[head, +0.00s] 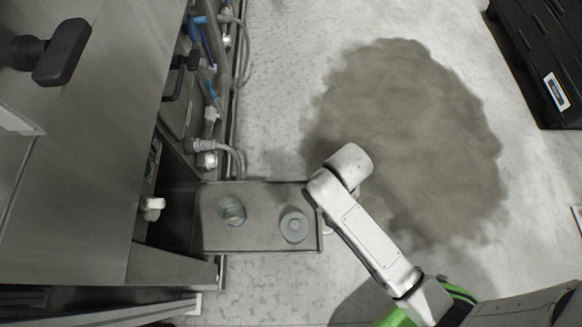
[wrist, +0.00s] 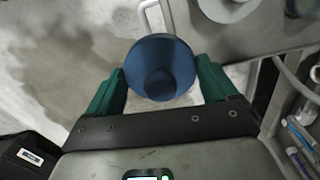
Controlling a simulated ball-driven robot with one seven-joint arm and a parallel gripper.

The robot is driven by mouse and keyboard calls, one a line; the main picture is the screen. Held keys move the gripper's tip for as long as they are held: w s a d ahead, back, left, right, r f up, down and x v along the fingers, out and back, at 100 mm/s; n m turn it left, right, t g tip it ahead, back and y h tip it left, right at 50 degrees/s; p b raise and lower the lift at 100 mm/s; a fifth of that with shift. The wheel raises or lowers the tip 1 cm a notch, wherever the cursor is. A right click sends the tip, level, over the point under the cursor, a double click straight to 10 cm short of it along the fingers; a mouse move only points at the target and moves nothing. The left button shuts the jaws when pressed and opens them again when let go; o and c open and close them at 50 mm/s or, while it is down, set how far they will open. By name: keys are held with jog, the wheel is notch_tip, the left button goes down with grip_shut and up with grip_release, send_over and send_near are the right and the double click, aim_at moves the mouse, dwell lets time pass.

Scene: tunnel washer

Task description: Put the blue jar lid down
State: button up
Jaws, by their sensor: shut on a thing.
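The blue jar lid (wrist: 160,60) is round with a knob in its middle. In the wrist view it sits between the two green fingers of my gripper (wrist: 161,82), which is shut on it. Neither the lid nor the fingers show in the head view, where my arm covers that spot. A pulled-out metal tray (head: 262,241) carries a glass jar (head: 232,210) and a grey round container (head: 294,225). In the wrist view the lid overlaps the tray's handle (wrist: 150,14) and front edge; its height above them is unclear.
The tray sticks out from a steel machine (head: 90,130) with hoses and fittings along its side. A dark wet patch (head: 410,130) covers the floor beyond my arm. A black cabinet (head: 545,60) stands at the far right. The tray has bare room between its two vessels.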

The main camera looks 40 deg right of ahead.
jog(key=shift+s+d+f+m+b, duration=0.2)
jog(key=shift+s+f+m+b, duration=0.2)
jog(key=shift+s+f, duration=0.5)
jog(key=w+a+f+b, duration=0.3)
jog(key=w+f+b, duration=0.1)
jog(key=w, duration=0.4)
jog(key=b, duration=0.3)
send_over(292, 199)
jog(key=s, duration=0.1)
jog(key=f, duration=0.4)
jog(key=shift+s+d+f, duration=0.1)
jog(key=shift+d+f, duration=0.15)
jog(key=shift+f, duration=0.05)
jog(key=shift+w+a+f, duration=0.2)
jog(key=shift+w+f, duration=0.3)
jog(key=shift+f, duration=0.1)
jog(key=shift+f+b, duration=0.9)
jog(key=shift+f, duration=0.65)
jog(key=shift+f, duration=0.1)
jog(key=o, duration=0.8)
